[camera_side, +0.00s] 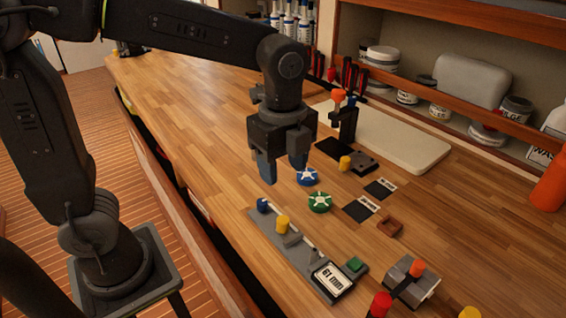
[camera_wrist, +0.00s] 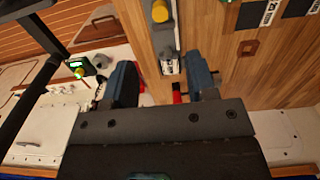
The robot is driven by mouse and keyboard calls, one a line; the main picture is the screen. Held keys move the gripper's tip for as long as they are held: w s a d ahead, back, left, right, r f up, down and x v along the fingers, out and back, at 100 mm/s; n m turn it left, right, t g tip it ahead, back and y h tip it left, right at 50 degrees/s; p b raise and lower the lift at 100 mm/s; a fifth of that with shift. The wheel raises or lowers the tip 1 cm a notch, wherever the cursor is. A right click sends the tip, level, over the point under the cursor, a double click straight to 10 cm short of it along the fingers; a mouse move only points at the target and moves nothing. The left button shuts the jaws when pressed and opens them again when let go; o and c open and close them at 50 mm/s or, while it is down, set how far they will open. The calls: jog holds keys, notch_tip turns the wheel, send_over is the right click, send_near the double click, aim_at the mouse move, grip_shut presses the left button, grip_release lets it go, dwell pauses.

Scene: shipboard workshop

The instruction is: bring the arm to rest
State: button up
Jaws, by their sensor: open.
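My gripper (camera_side: 282,167) hangs over the wooden workbench (camera_side: 222,112) in the side view, fingers pointing down. Its two blue-grey fingers stand apart with nothing between them. In the wrist view my gripper (camera_wrist: 165,85) also shows spread fingers, with a grey fixture on the bench visible beyond the gap. The blue round knob (camera_side: 307,176) and the green round knob (camera_side: 320,201) lie on the bench just right of and below the fingers in the side view. The fingers appear clear of both knobs.
A grey fixture (camera_side: 268,232) with a yellow cylinder (camera_side: 282,224) runs along the front of the bench. A black stand (camera_side: 344,122), a white board (camera_side: 405,140) and dark labelled cards (camera_side: 360,209) lie farther right. A shelf (camera_side: 450,104) with jars borders the back. The bench's left end is mostly clear.

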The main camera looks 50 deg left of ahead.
jog(key=s+a+r+n+t, duration=0.1)
jog(key=s+a+n+t, duration=0.4)
jog(key=n, duration=1.3)
jog(key=s+a, duration=0.3)
jog(key=s, duration=0.1)
jog(key=shift+s+a+t, duration=0.15)
jog(key=shift+s+t, duration=0.15)
jog(key=shift+s, duration=0.05)
